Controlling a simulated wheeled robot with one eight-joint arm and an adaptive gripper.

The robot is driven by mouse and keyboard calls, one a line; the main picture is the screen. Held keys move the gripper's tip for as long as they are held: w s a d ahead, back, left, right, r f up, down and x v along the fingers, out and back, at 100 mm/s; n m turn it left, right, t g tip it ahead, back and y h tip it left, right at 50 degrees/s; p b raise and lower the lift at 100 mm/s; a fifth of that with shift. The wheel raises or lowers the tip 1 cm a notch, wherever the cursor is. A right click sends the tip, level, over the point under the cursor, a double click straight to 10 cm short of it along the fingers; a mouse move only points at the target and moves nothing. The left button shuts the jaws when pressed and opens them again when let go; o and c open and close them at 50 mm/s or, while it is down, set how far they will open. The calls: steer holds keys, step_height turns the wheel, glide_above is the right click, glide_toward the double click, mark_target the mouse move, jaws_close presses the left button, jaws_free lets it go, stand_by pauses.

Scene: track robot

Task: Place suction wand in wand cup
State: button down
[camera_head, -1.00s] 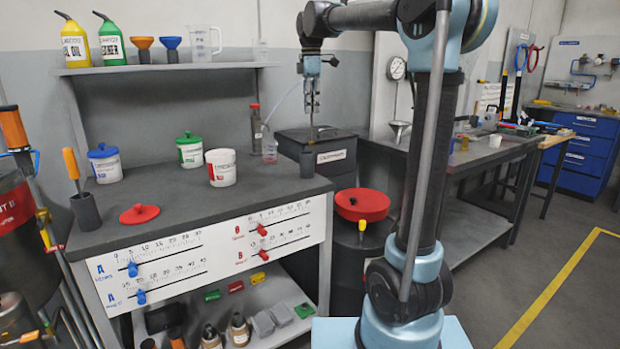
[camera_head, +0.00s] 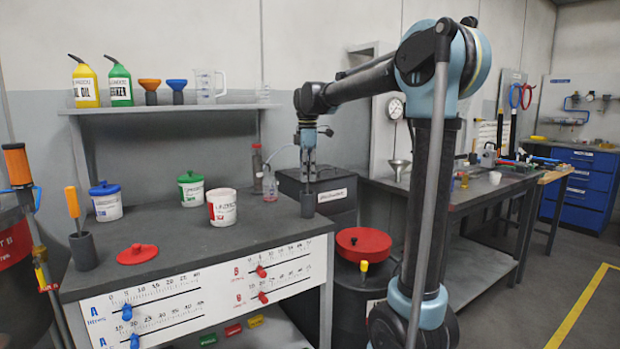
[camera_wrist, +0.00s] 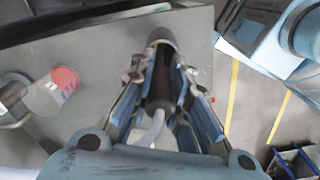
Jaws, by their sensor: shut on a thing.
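My gripper (camera_head: 308,172) is shut on the suction wand, a slim dark rod that shows between the fingers in the wrist view (camera_wrist: 160,88). A pale tube (camera_wrist: 152,132) leads from the wand. The wand cup (camera_head: 307,204), a small dark grey cylinder, stands at the bench's right end, directly below my gripper. In the wrist view the cup (camera_wrist: 161,37) lines up with the wand's far end. The wand's lower end is hidden at the cup, so I cannot tell how deep it sits inside. A clear bottle (camera_head: 270,187) with a tube stands just left of the cup.
The grey bench (camera_head: 180,245) holds a white tub (camera_head: 222,208), a blue-lidded tub (camera_head: 105,202), a green-lidded tub (camera_head: 191,189), a red lid (camera_head: 137,254) and another dark cup (camera_head: 83,252) with an orange-handled tool. A shelf (camera_head: 170,109) runs above. A red-topped drum (camera_head: 361,243) stands right.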

steer(key=shift+f, duration=0.5)
steer(key=c, duration=1.5)
jaws_free()
steer(key=shift+c, duration=0.2)
